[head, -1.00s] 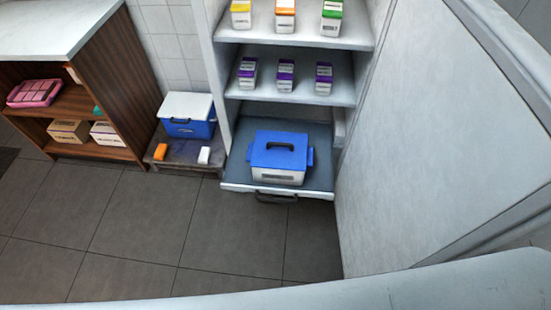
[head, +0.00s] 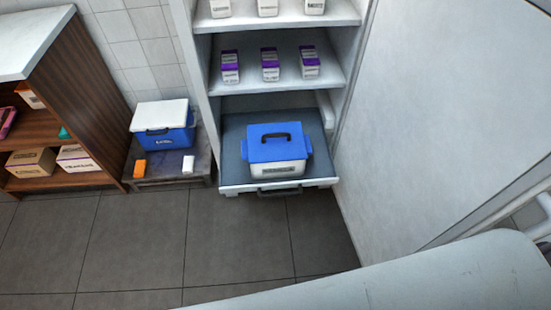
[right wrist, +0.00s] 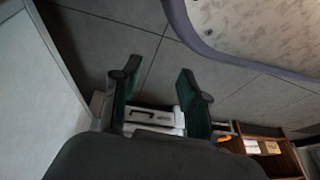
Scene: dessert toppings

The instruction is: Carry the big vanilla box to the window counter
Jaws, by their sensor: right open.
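A big white box with a blue lid and a black handle (head: 278,150) sits on the pulled-out bottom shelf (head: 235,175) of the white cabinet. Its front label is too small to read, so I cannot tell whether it says vanilla. In the right wrist view my right gripper (right wrist: 163,85) is open and empty. Its two fingers point out over the grey floor. A pale handled thing labelled too small to read (right wrist: 152,118) shows beyond the gripper's base. My left gripper is not in view. The window counter cannot be identified.
A blue cooler with a white lid (head: 163,123) stands on a low platform (head: 160,178), with an orange and a white small box in front. A wooden shelf (head: 80,100) is at left. A white door panel (head: 440,110) bounds the right. Floor in front is clear.

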